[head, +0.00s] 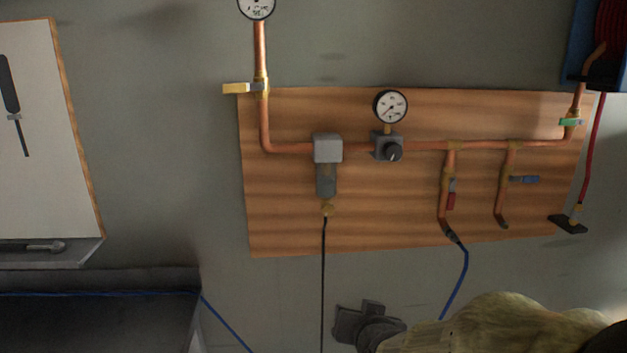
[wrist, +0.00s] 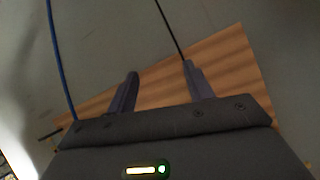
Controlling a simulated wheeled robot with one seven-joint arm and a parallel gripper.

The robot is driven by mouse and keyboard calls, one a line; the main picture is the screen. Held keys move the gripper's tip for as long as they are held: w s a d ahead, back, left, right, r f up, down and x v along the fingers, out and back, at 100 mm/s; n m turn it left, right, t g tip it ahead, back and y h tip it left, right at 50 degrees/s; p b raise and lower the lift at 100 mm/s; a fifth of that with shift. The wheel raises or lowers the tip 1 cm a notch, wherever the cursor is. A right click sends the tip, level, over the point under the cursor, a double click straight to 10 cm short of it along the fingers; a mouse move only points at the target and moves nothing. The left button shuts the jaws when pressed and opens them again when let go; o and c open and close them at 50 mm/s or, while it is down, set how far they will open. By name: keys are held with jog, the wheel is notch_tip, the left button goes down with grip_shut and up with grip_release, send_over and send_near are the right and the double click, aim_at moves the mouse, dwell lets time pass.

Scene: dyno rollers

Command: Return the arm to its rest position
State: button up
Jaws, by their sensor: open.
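My gripper (wrist: 160,72) shows in the wrist view with its two dark fingers apart and nothing between them. In the head view my gripper (head: 352,322) is a dark shape at the bottom, right of centre. My arm, in a yellowish cover, reaches in from the lower right corner. The gripper appears below the wooden board (head: 285,225) in the picture. I cannot tell how far it is from the wall, and the fingers are hard to make out there.
A black line (head: 323,280) and blue hose (head: 458,280) hang near my gripper. A dark bench (head: 90,320) stands lower left.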

jog(key=s+d+f+n+g+h, duration=0.1)
jog(key=s+d+f+g, duration=0.2)
jog(key=s+f+g, duration=0.25)
jog(key=s+d+f+n+g, duration=0.1)
jog(key=s+d+f+g, duration=0.3)
jog(key=s+f, duration=0.2)
jog(key=w+p+v, duration=0.2)
jog(key=p+v, duration=1.1)
jog(key=shift+w+a+r, duration=0.25)
jog(key=shift+w+a, duration=0.05)
